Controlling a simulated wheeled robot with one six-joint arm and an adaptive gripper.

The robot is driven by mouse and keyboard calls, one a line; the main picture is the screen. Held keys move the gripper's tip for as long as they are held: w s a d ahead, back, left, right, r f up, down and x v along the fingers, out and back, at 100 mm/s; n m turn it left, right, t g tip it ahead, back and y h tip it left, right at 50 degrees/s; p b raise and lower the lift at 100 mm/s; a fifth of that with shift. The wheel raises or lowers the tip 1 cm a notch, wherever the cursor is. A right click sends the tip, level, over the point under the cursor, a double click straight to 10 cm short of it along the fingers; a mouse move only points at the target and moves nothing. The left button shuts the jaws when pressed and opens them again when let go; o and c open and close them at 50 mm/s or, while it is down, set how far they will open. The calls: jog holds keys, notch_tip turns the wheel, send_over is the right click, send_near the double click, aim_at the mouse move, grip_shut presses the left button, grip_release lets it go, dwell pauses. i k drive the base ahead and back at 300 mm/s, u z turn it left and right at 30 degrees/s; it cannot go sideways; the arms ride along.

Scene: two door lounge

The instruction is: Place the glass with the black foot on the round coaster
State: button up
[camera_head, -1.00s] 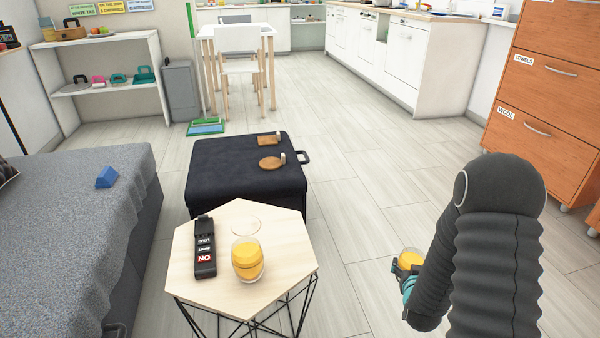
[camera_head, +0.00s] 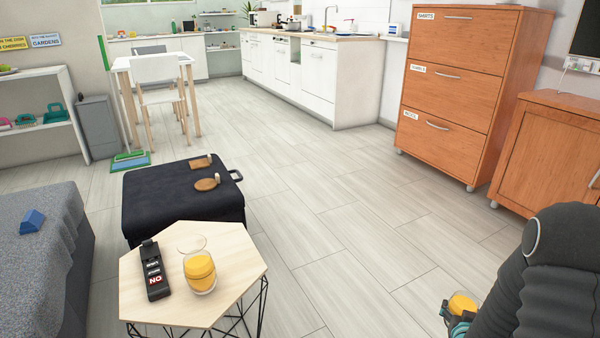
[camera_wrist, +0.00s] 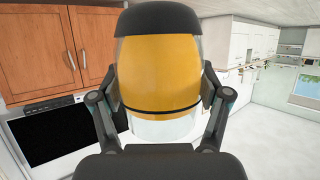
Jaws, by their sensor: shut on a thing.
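My gripper (camera_wrist: 157,115) is shut on a glass of orange drink (camera_wrist: 158,60), one finger on each side. The wrist view is upside down, so the glass's black foot (camera_wrist: 158,18) shows at the top. In the head view the held glass (camera_head: 461,304) is at the lower right, over the floor, partly hidden by my arm. The round coaster (camera_head: 207,184) is brown and lies on the dark ottoman (camera_head: 160,216), apart from my gripper and to its upper left. A small pale upright piece stands at its edge.
A square coaster (camera_head: 201,164) lies behind the round one. Floor (camera_head: 340,225) is clear right of both. Wooden cabinets (camera_head: 465,90) stand at right.

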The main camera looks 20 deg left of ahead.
aim_at(205, 182)
jog(key=z, duration=0.1)
jog(key=i, duration=1.6)
jog(key=u, duration=0.85)
jog(key=i, duration=0.9)
jog(key=u, duration=0.9)
